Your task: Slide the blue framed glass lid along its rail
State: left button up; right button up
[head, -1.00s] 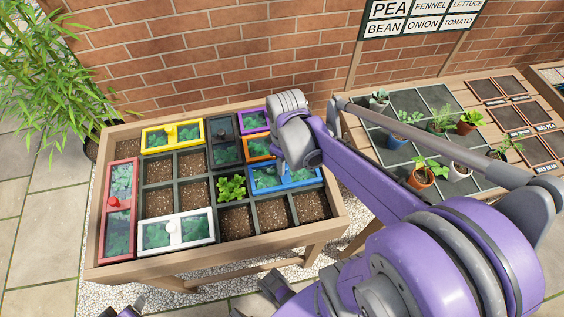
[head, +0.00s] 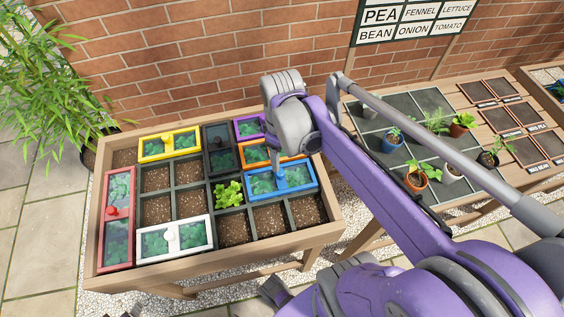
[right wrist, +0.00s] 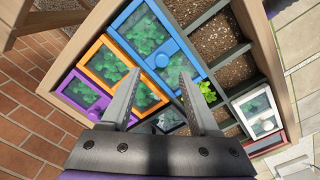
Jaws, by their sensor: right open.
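The blue framed glass lid (head: 262,187) lies on the planter box, right of the bright green lettuce, with leaves showing through its panes. Its round blue knob (right wrist: 162,61) stands on the middle bar. My right gripper (right wrist: 159,74) is open and empty over the lid; in the right wrist view its fingertips lie either side of the knob and a little below it. I cannot tell how high they are above it. In the head view my right gripper (head: 275,161) partly covers the orange lid behind the blue one.
Orange (right wrist: 111,66), purple (right wrist: 82,96), dark grey, yellow (head: 169,145), white (head: 173,239) and red (head: 117,217) lids share the planter. Open soil cells (head: 270,219) lie in front of the blue lid. The lettuce (head: 228,194) stands uncovered at its left. A brick wall rises behind.

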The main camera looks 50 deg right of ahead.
notch_tip(320, 180, up, 4)
jog(key=shift+f, duration=0.15)
dwell(0.6)
jog(key=a+f+m+t+p, duration=0.1)
jog(key=a+f+t, duration=0.1)
jog(key=a, duration=0.5)
jog(key=a+f+m+t+p, duration=0.1)
jog(key=a+f+t, duration=0.1)
jog(key=a, duration=0.5)
jog(key=shift+a+f+t, duration=0.15)
jog(key=shift+f+t, duration=0.15)
jog(key=shift+t, duration=0.4)
